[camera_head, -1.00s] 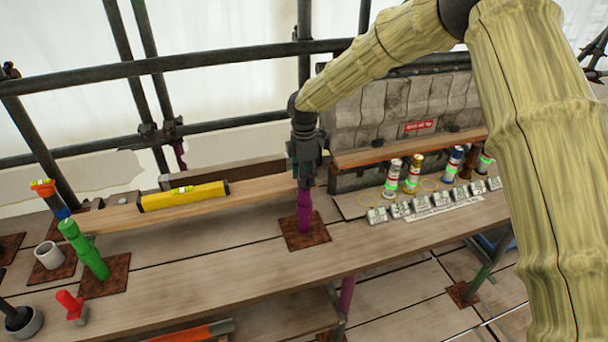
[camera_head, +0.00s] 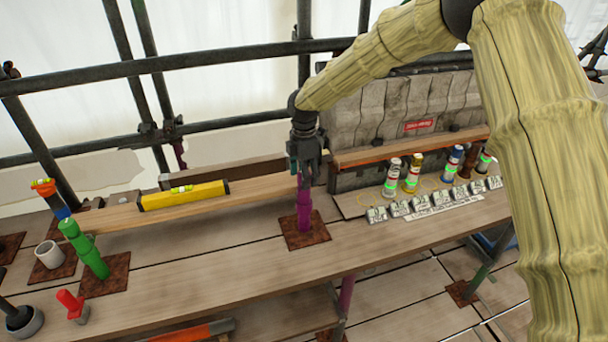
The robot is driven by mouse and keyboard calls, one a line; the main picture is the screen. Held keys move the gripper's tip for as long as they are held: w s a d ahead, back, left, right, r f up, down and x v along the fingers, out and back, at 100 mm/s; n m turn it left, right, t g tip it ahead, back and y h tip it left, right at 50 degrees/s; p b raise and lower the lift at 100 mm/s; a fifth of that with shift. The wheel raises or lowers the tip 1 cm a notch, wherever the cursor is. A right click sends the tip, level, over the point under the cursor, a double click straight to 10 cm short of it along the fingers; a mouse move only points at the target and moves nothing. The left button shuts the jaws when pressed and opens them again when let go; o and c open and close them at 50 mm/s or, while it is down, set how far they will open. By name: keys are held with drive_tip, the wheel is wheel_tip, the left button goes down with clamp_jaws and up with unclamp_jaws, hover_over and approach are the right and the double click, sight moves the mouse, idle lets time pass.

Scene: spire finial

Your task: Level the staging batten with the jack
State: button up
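The staging batten (camera_head: 245,191) is a long pale wooden board running from the left to beneath my gripper. A purple jack (camera_head: 304,212) stands upright on a rusty square plate (camera_head: 308,236) near the batten's right end. My gripper (camera_head: 304,173) points down right above the purple jack, at its top. Whether the fingers touch the jack, and how far they are apart, I cannot tell.
A green post (camera_head: 85,248), a grey cup (camera_head: 49,254) and a red-handled tool (camera_head: 71,304) stand at the left. Several coloured canisters (camera_head: 413,173) and small labelled blocks (camera_head: 421,206) line the right. Scaffold tubes (camera_head: 190,61) cross behind. The front planks (camera_head: 200,275) are mostly clear.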

wheel_tip(320, 180, up, 12)
idle(0.8)
